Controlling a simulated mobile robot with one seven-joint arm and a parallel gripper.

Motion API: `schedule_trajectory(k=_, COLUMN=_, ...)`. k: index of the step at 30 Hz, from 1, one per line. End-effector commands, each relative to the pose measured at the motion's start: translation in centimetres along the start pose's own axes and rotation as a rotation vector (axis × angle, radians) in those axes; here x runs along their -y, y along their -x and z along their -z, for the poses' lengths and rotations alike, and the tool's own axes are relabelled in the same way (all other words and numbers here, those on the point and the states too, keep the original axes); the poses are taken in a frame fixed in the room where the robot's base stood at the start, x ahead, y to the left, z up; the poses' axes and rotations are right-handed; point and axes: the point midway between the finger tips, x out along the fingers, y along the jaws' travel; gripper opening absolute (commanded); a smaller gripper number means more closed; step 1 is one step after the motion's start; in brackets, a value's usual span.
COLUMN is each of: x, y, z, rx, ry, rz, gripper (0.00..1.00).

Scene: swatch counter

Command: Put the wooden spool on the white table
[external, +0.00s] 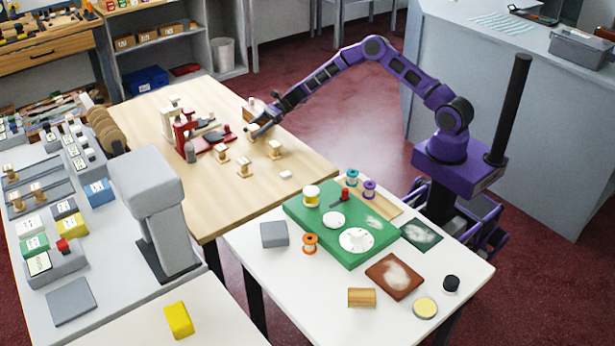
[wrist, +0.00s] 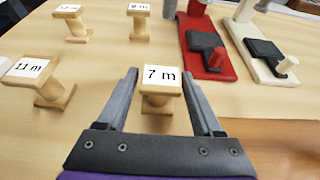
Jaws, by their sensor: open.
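Several small wooden spools with white labels stand on the light wood table (external: 200,85). The spool labelled "7 m" (wrist: 160,92) stands upright between the fingers of my gripper (wrist: 162,88) in the wrist view. The fingers are open, one on each side, with gaps visible. In the external view my gripper (external: 254,132) is low over that table and largely hides this spool. Other spools are the "11 m" one (wrist: 48,85) at left and two farther back (wrist: 74,25), (wrist: 139,22). The white table (external: 310,280) is at the front, with bare surface at its front left.
The white table carries a green mat (external: 375,247), coloured spools, a grey block (external: 274,234), a brown pad (external: 394,276) and a wooden block (external: 361,298). Red (wrist: 208,58) and cream (wrist: 258,52) stands are right of the spools in the wrist view. A gap separates the two tables.

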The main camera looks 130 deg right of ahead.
Motion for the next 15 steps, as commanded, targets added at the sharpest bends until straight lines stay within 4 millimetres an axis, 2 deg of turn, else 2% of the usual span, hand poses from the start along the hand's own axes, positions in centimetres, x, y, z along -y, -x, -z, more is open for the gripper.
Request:
schedule_trajectory(k=8, x=0.01, y=-0.32, z=-0.06, rx=0.0, ry=0.0, rz=0.0, gripper=0.66)
schedule_trajectory(k=15, x=0.01, y=-0.3, z=-0.06, rx=0.0, ry=0.0, rz=0.0, gripper=0.23)
